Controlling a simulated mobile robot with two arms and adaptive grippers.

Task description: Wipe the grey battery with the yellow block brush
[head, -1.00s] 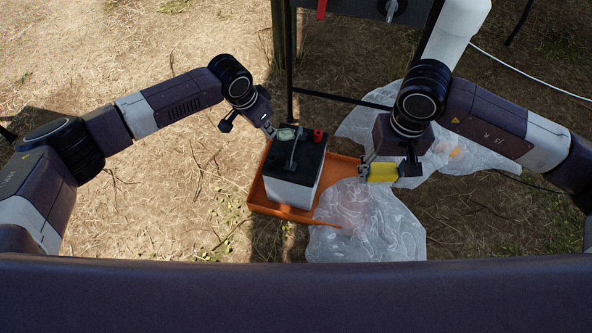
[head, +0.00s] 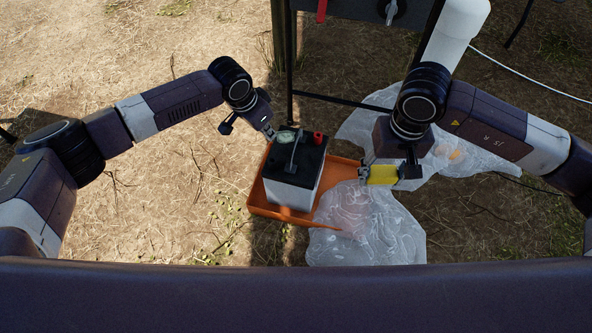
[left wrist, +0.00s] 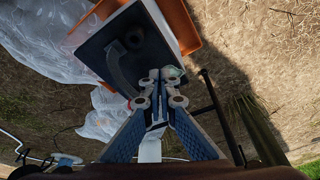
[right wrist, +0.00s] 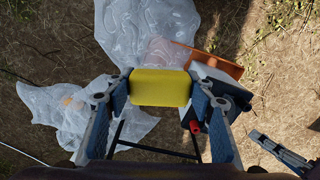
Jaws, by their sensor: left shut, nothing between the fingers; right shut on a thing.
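The grey battery (head: 290,185) has a dark top with a handle and a red terminal cap, and stands upright in an orange tray (head: 330,209). My right gripper (right wrist: 161,88) is shut on the yellow block brush (right wrist: 161,86) and holds it to the right of the battery, apart from it; the brush also shows in the head view (head: 383,174). My left gripper (head: 270,133) is shut and empty at the battery's far left top corner. In the left wrist view its fingertips (left wrist: 160,76) overlap the battery's top edge; I cannot tell whether they touch.
Clear plastic sheeting (head: 365,235) lies on the ground beside the tray and under my right arm. A dark metal frame (head: 290,60) stands behind the battery. A white pipe (head: 458,28) rises at the back right.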

